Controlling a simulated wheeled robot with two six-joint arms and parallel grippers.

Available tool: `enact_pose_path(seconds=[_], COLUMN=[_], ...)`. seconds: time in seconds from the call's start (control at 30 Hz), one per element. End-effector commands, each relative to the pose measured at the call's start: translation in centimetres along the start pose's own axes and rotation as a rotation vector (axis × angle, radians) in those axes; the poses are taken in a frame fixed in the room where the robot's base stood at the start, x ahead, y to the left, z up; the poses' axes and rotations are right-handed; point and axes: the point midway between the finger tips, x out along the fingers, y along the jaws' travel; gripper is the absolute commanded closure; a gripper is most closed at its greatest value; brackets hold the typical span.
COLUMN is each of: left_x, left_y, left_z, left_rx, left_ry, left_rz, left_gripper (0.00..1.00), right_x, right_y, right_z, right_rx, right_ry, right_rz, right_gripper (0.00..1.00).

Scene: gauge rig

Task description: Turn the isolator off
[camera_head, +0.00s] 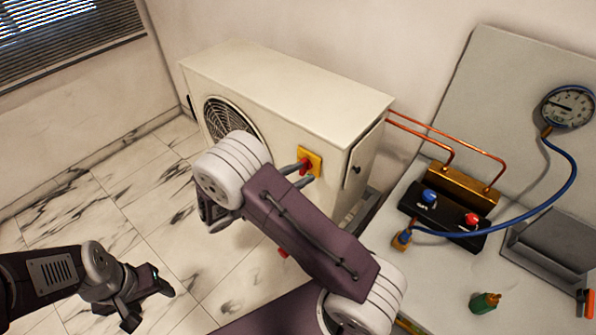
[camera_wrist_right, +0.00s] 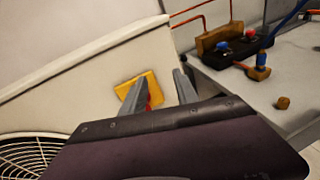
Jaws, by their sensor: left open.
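The isolator is a yellow square plate (camera_head: 314,157) with a red knob (camera_head: 305,166) on the front of a cream outdoor unit (camera_head: 290,88). In the right wrist view the yellow plate (camera_wrist_right: 126,88) shows tilted, and part of the red knob (camera_wrist_right: 149,103) shows between the fingers. My right gripper (camera_head: 307,172) is open, its fingers reaching toward the plate at the knob. In the right wrist view its fingers (camera_wrist_right: 160,77) stand apart, and the knob is partly hidden by the left one. Contact cannot be told. My left gripper (camera_head: 150,307) is open and empty, low over the floor.
A grey bench (camera_head: 440,275) at the right holds a manifold (camera_head: 445,215) with blue and red knobs, a blue hose (camera_head: 540,205) and a green-and-brass fitting (camera_head: 485,302). Copper pipes (camera_head: 440,138) run from the unit. The marble floor at left is clear.

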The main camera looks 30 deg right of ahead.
Motion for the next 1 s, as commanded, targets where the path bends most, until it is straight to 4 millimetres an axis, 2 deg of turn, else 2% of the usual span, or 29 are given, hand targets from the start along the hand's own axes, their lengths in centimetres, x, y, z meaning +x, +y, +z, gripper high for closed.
enact_pose_path(seconds=[0.03,0.1,0.2,0.33,0.47,0.7,0.8,1.0], left_x=[0.9,1.2,1.3,1.2,0.8,-0.3,-0.5,-0.6], left_y=[0.0,0.0,0.0,0.0,0.0,0.0,0.0,0.0], left_z=[0.1,0.1,0.1,0.1,0.1,0.0,-0.1,-0.1], left_rx=[0.0,0.0,0.0,0.0,0.0,0.0,0.0,0.0], left_ry=[0.0,0.0,0.0,0.0,0.0,0.0,0.0,0.0], left_rz=[0.0,0.0,0.0,0.0,0.0,0.0,0.0,0.0], left_gripper=[0.39,0.39,0.39,0.39,0.39,0.39,0.39,0.39], right_x=[-1.5,-3.1,-4.3,-4.4,-3.0,1.9,3.3,4.5], right_y=[1.1,2.2,2.7,2.8,3.1,4.2,4.6,4.9], right_z=[-2.4,-4.1,-5.3,-5.4,-5.1,-4.5,-4.4,-4.5], right_rx=[-0.054,-0.1,-0.131,-0.136,-0.135,-0.135,-0.135,-0.135], right_ry=[-0.047,-0.09,-0.117,-0.121,-0.121,-0.12,-0.119,-0.118], right_rz=[0.088,0.175,0.234,0.243,0.237,0.233,0.236,0.238], right_gripper=[0.64,0.64,0.64,0.64,0.64,0.64,0.64,0.64])
